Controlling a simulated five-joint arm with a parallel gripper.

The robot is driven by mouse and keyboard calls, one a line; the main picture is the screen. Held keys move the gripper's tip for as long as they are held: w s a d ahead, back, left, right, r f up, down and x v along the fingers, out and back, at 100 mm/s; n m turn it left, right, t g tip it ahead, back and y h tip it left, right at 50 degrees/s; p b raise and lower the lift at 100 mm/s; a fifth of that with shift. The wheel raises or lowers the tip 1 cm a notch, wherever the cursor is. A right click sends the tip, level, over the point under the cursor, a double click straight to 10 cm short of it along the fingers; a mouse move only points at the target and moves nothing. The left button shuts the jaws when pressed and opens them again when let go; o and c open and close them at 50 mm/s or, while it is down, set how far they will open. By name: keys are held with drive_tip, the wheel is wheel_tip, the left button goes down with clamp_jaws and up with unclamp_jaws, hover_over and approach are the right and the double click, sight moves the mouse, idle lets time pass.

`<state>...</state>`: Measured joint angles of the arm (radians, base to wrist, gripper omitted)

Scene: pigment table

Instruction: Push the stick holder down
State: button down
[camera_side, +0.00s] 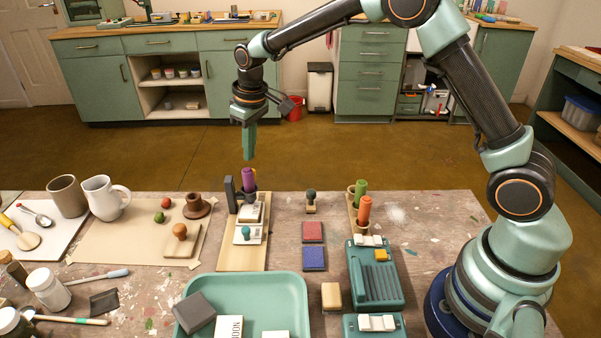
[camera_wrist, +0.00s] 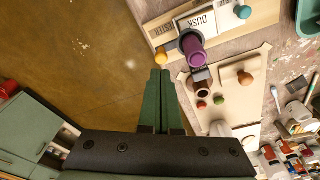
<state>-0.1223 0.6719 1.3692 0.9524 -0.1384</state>
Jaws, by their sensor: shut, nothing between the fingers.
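A purple stick (camera_side: 248,178) stands upright in a dark holder (camera_side: 248,195) at the far end of a light wooden board (camera_side: 232,258). A dark upright block (camera_side: 230,194) stands just left of it. In the wrist view the purple stick (camera_wrist: 190,42) is seen from above, right of my fingertips, with the dark block (camera_wrist: 202,75) beside it. My gripper (camera_side: 249,157) points down, shut and empty, and appears above the purple stick in the side view. In the wrist view my fingertips (camera_wrist: 159,72) are over the floor side of the table edge, apart from the stick.
White labelled blocks and a teal knob (camera_side: 246,232) share the board. A green stick (camera_side: 361,187) and an orange stick (camera_side: 364,208) stand to the right. A teal tray (camera_side: 296,290) is in front; mugs (camera_side: 103,198) stand left.

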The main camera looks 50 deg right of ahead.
drive_tip(key=shift+r, duration=1.9)
drive_tip(key=s+d+r+m+t, duration=0.15)
drive_tip(key=s+d+r, duration=0.25)
drive_tip(key=s+r, duration=0.65)
drive_tip(key=s+d+f+m+t, duration=0.1)
drive_tip(key=s+d+t, duration=0.1)
drive_tip(key=s, duration=1.1)
drive_tip(key=shift+s+d+f, duration=0.25)
drive_tip(key=shift+s+f, duration=0.1)
